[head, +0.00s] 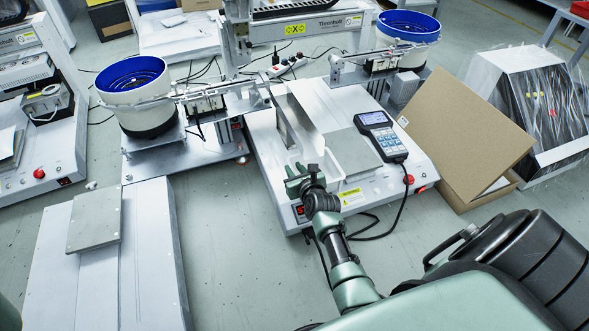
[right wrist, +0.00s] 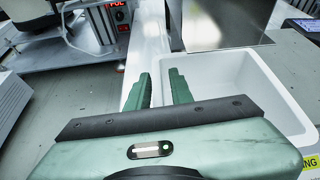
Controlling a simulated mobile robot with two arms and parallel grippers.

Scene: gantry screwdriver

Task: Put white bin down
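The white bin (right wrist: 288,92) is an open, empty-looking tray at the right of the right wrist view. In the head view the white bin (head: 331,170) shows partly at the front of the middle machine, behind my right gripper (head: 305,178). My right gripper (right wrist: 159,88) has its two green fingers apart, with a gap between them. They are at the bin's left side, and the right finger overlaps the bin in the picture. Contact with the bin wall cannot be made out. My left gripper is not in view.
The middle machine carries a grey plate (head: 353,151), a handheld keypad (head: 380,134) and an upright metal sheet (head: 297,125). A cardboard box (head: 465,130) stands to the right. A blue-lined bowl feeder (head: 135,92) stands left. A flat machine top (head: 140,235) at lower left is mostly clear.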

